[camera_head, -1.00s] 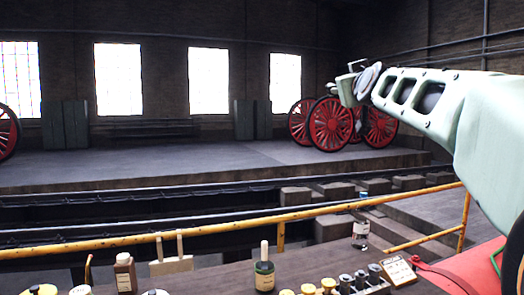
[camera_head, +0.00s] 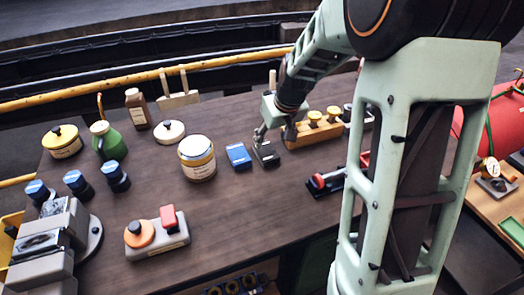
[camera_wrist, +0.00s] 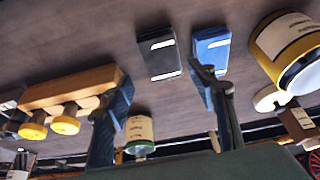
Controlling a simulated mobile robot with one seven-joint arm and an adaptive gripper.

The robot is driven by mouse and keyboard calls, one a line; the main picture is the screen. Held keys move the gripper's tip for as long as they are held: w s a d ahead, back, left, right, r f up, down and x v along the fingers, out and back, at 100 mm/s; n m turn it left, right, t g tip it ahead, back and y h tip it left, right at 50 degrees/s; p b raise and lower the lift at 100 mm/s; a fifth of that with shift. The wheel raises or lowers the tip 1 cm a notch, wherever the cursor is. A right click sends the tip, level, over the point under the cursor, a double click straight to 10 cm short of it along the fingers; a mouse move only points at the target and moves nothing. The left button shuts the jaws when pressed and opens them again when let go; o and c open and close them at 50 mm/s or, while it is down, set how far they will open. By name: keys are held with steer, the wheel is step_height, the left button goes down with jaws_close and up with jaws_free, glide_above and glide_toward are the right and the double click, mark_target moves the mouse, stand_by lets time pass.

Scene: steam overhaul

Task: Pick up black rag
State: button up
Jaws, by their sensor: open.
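The black rag (camera_head: 267,155) is a small dark folded block with a pale label band, lying flat on the brown workbench (camera_head: 225,218). In the wrist view, the rag (camera_wrist: 160,56) lies beyond my fingertips, roughly between their lines. A similar blue folded rag (camera_head: 238,156) lies just left of it in the head view. In the wrist view, this blue rag (camera_wrist: 212,50) is close to my right-hand finger. My gripper (camera_head: 272,134) is low over the bench beside the black rag, with fingers apart (camera_wrist: 160,88) and nothing between them. Contact with the rag cannot be told.
A wooden rack with yellow knobs (camera_head: 314,130) stands close to the right of my gripper. A yellow-banded tin (camera_head: 197,158) stands left of the blue rag. A red-topped tool (camera_head: 326,181) lies nearer on the right. The bench's middle front is clear.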

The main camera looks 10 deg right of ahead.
mark_target(266, 151)
steer(key=shift+p+x, duration=0.35)
steer(key=shift+x, duration=3.5)
steer(key=shift+w+a+f+b, duration=0.1)
steer(key=shift+a+f+b, duration=0.05)
steer(key=shift+b, duration=0.25)
steer(key=shift+c, duration=0.2)
steer(key=c, duration=0.9)
step_height(266, 151, up, 5)
steer(key=p, duration=0.3)
steer(key=shift+f, duration=0.1)
steer(key=s+r+p, duration=0.1)
steer(key=s+r, duration=0.2)
steer(key=s, duration=0.1)
steer(key=s+r+p, duration=0.1)
steer(key=s+r, duration=0.1)
steer(key=s, duration=0.3)
steer(key=s+a+r, duration=0.1)
steer(key=s+r, duration=0.2)
steer(key=s, duration=0.2)
steer(key=shift+r+p, duration=0.35)
steer(key=shift+p, duration=0.05)
